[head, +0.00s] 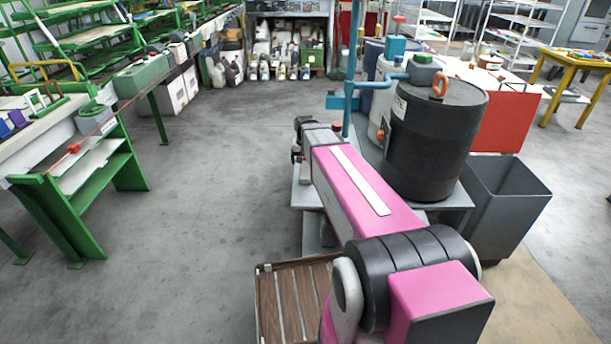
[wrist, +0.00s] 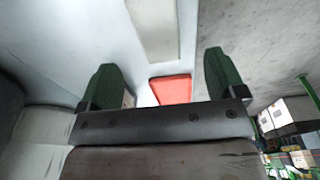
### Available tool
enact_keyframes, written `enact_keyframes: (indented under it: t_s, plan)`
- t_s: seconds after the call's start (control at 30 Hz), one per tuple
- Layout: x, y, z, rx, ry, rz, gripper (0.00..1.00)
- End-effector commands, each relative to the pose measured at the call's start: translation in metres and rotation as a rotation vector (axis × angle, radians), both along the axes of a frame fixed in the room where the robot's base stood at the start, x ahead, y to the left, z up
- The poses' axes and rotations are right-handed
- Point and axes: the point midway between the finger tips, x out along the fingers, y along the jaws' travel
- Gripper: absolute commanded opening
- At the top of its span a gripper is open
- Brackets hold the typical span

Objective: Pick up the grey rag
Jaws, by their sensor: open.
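My gripper (wrist: 160,72) shows in the wrist view with its two dark green fingers wide apart and nothing held between them. Beyond the fingers is a pale blue-grey surface with a flat greyish rectangle (wrist: 151,28) at the top; I cannot tell whether this is the grey rag. A red-orange piece (wrist: 172,89) shows between the fingers, farther off. In the head view my pink arm reaches forward beside the drum, and its far end is small and dark, with the fingers not clear. I cannot make out the grey rag for certain in either view.
A black drum (head: 431,140) stands on a grey stand just right of my arm, with a blue pipe (head: 347,75) behind. A dark open bin (head: 506,205) is farther right. A brown slatted platform (head: 285,300) lies below my arm. Open floor (head: 200,200) lies left, before green benches.

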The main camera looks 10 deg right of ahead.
Motion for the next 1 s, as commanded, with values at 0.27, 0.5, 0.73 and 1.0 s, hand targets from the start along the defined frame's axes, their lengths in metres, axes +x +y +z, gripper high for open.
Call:
enact_keyframes:
  t_s: [0.27,0.5,0.73,1.0]
  plan:
    - [0.003,-0.001,-0.026,0.0,0.0,0.0,0.89]
    - [0.005,-0.003,-0.048,0.0,0.002,0.0,0.89]
    - [0.008,-0.004,-0.075,0.0,0.001,0.001,0.89]
    - [0.007,-0.004,-0.076,0.0,0.0,0.001,0.76]
